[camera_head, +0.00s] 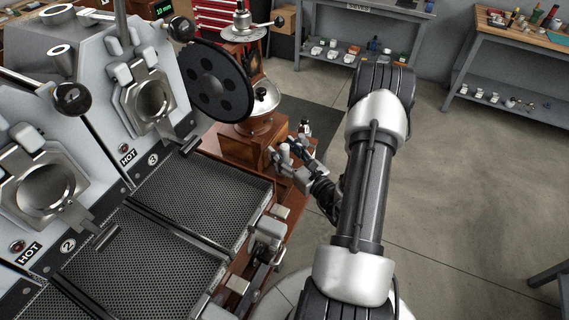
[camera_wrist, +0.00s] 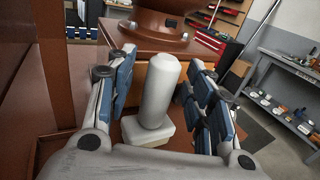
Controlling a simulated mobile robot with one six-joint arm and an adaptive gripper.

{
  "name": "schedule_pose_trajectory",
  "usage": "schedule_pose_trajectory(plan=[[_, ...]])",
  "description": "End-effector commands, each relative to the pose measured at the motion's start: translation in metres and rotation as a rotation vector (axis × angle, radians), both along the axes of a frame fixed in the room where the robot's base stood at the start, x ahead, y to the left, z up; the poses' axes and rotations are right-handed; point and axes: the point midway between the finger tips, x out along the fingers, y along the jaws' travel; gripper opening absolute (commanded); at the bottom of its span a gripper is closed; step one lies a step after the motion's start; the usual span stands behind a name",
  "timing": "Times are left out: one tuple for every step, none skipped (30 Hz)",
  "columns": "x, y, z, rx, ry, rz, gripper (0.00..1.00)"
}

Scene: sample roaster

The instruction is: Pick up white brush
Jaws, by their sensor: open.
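The white brush (camera_wrist: 160,92) shows in the wrist view as a pale upright cylinder on a wider, blocky base (camera_wrist: 147,132). It stands on a brown surface. My gripper (camera_wrist: 158,78) is open, with one blue-padded finger to the left of the brush and the other to the right. Gaps show beside the brush, so the fingers appear not to press on it. In the head view my gripper (camera_head: 286,156) is low beside the wooden grinder base (camera_head: 243,148). I cannot make out the brush clearly there.
The roaster (camera_head: 160,215) with perforated trays and hot drum openings fills the left. A grinder with a wooden box (camera_wrist: 150,38) stands just beyond the brush. A brown wall (camera_wrist: 62,62) rises close on the left. Grey workbenches (camera_head: 510,55) stand farther back, with open floor on the right.

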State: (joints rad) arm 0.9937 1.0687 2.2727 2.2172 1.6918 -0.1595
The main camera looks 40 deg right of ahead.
Motion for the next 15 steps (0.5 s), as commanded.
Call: schedule_pose_trajectory(plan=[[-0.0002,-0.0002,0.0003,0.000,0.000,0.000,0.48],[-0.0003,-0.0002,0.0003,0.000,0.000,0.000,0.48],[-0.0003,-0.0002,0.0003,0.000,0.000,0.000,0.47],[-0.0004,-0.0002,0.0003,0.000,0.000,0.000,0.45],[-0.0004,-0.0002,0.0003,0.000,0.000,0.000,0.43],[-0.0005,-0.0002,0.0003,0.000,0.000,0.000,0.41],[-0.0005,-0.0001,0.0003,0.000,0.000,0.000,0.39],[-0.0005,-0.0001,0.0003,0.000,0.000,0.000,0.37],[-0.0006,-0.0001,0.0003,0.000,0.000,0.000,0.34],[-0.0006,-0.0001,0.0003,0.000,0.000,0.000,0.32],[-0.0006,-0.0001,0.0002,0.000,0.000,0.000,0.30],[-0.0006,-0.0001,0.0002,0.000,0.000,0.000,0.27],[-0.0006,-0.0001,0.0002,0.000,0.000,0.000,0.25],[-0.0007,0.0000,0.0002,0.000,0.000,0.000,0.23],[-0.0007,0.0000,0.0002,0.000,0.000,0.000,0.21]])
